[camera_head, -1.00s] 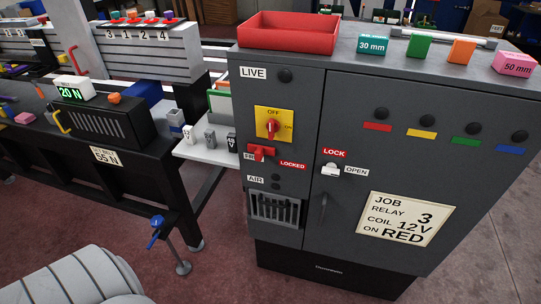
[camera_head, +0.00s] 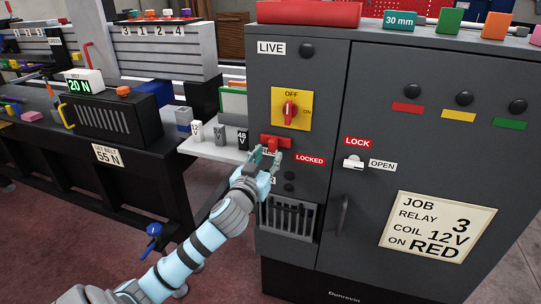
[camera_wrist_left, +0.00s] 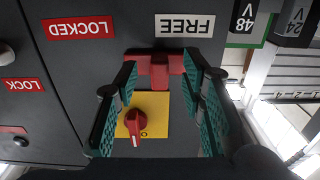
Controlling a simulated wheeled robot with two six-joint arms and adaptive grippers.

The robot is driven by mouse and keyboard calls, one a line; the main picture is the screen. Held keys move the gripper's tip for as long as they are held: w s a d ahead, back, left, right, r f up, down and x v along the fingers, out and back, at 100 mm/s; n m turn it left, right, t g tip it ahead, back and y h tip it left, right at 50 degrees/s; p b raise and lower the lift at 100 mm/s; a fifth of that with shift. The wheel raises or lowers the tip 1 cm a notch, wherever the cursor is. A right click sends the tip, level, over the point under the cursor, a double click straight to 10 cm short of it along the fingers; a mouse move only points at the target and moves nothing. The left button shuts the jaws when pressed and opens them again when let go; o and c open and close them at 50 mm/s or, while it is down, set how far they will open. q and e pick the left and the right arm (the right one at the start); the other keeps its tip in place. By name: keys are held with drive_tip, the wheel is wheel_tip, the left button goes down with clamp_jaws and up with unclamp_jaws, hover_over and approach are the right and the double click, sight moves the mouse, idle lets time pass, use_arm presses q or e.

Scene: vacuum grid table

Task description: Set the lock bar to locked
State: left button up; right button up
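The red lock bar (camera_head: 275,143) is on the dark cabinet front, below the yellow OFF/ON switch plate. In the wrist view the lock bar (camera_wrist_left: 160,68) lies beside the FREE label (camera_wrist_left: 184,26), with the LOCKED label (camera_wrist_left: 78,26) off to the left. The LOCKED label (camera_head: 310,160) shows in the head view; my gripper hides the FREE label there. My left gripper (camera_head: 265,157) is at the bar's lower side. In the wrist view its green-padded fingers (camera_wrist_left: 161,85) are spread apart on both sides of the bar. Contact cannot be told. My right gripper is out of view.
The red rotary switch (camera_head: 289,110) sits just above the bar and points to OFF. A white handle (camera_head: 354,164) with LOCK and OPEN labels is to the right. Small relay blocks (camera_head: 219,133) stand on a shelf just left. A vent (camera_head: 287,218) is below.

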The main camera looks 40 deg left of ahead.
sight(271, 152)
use_arm(q)
drive_tip(key=x, duration=0.3)
drive_tip(key=shift+w+a, duration=0.1)
drive_tip(key=shift+w, duration=0.1)
drive_tip(key=shift+c, duration=0.2)
clamp_jaws()
